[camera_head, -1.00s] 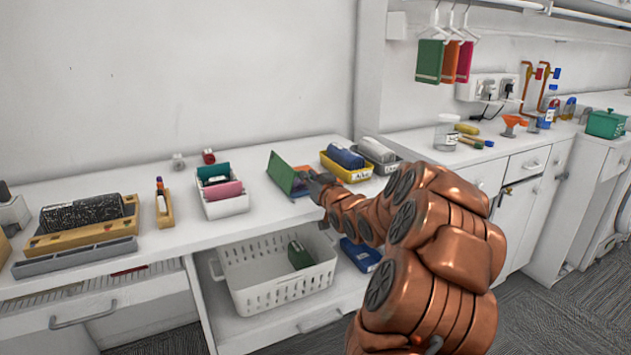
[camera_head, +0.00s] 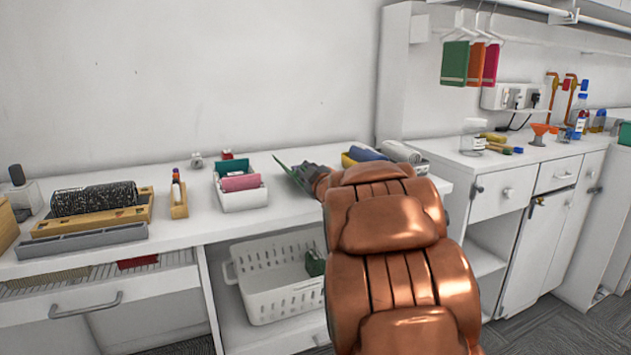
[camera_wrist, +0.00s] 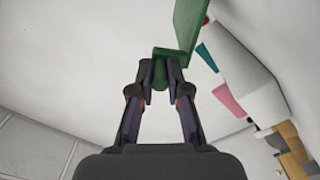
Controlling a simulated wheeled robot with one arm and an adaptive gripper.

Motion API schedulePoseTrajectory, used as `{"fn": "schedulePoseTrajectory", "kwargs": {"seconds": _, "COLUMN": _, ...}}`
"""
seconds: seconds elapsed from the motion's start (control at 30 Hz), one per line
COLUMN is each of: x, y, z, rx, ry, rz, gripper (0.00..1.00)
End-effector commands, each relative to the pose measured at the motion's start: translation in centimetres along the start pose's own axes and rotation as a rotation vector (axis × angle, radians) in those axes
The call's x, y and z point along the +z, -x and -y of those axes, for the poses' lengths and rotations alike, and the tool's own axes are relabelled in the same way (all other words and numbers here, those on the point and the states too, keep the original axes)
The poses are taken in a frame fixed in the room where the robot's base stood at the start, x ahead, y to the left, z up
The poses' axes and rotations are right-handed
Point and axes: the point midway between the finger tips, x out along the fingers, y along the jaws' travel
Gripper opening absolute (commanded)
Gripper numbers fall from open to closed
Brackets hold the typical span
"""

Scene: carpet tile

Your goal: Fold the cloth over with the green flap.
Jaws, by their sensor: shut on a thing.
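In the head view the green flap (camera_head: 290,176) is a thin tilted sliver just left of my gripper (camera_head: 312,178).
A white bin (camera_head: 241,200) with green and pink cloths stands to the left on the worktop (camera_head: 200,225). Blue and yellow items (camera_head: 364,154) sit just behind my arm. A white basket (camera_head: 280,290) is on the shelf below.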

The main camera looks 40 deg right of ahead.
Motion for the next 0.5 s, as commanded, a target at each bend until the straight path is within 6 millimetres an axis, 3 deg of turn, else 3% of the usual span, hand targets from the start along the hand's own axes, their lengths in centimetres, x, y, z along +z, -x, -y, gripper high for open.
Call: {"fn": "schedulePoseTrajectory", "kwargs": {"seconds": 0.5, "x": -0.8, "y": 0.0, "z": 4.2, "rx": 0.000, "ry": 0.495, "rz": 0.001, "gripper": 0.00}}
